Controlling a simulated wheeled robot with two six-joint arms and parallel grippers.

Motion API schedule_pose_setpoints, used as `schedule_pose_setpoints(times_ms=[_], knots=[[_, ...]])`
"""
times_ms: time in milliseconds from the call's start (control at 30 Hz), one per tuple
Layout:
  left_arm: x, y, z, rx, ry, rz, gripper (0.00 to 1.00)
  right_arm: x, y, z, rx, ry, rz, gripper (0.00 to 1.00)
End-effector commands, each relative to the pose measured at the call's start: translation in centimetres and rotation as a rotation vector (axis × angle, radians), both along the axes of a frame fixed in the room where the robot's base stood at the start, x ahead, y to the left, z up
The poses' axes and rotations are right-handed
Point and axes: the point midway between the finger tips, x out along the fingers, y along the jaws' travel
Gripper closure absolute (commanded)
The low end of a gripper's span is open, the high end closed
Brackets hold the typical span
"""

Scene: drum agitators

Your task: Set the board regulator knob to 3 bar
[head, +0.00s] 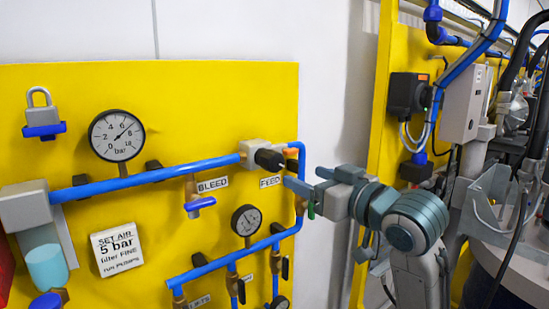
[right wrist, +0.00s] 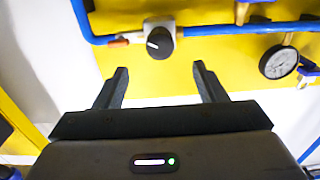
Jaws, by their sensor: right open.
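The regulator knob (head: 269,159) is black and sits on a grey block on the blue pipe. In the right wrist view the knob (right wrist: 160,43) shows a white mark pointing left. My right gripper (head: 303,184) is just right of the knob and a little lower, its fingers toward the board. In the right wrist view the gripper (right wrist: 160,70) is open and empty, with the knob beyond its fingertips and apart from them. The large bar gauge (head: 117,135) has its needle pointing to the upper right, near 6. My left gripper is not in view.
A white sign (head: 117,248) reads "SET AIR 5 bar". A blue bleed handle (head: 200,206) and a smaller gauge (head: 246,220) are below the upper pipe. The blue pipe (head: 301,180) bends down close to my right gripper. A padlock (head: 41,115) hangs upper left.

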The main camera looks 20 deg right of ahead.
Motion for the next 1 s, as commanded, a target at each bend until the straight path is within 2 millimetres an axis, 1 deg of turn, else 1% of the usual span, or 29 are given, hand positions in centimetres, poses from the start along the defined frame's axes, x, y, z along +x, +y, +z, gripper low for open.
schedule_pose_setpoints(times_ms=[167,433,600,767,1000], knots=[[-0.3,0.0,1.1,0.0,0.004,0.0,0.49,1.8,0.8,0.3,0.005,0.002,0.004,0.36],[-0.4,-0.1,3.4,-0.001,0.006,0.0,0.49,6.3,2.4,0.4,0.003,0.004,0.002,0.36],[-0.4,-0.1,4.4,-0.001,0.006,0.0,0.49,8.6,3.1,0.3,0.0,0.002,0.001,0.36],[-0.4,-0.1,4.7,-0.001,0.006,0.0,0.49,9.6,3.5,0.1,-0.002,0.0,0.0,0.36],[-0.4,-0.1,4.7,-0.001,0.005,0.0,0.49,9.8,3.5,0.0,-0.004,-0.001,0.0,0.36]])
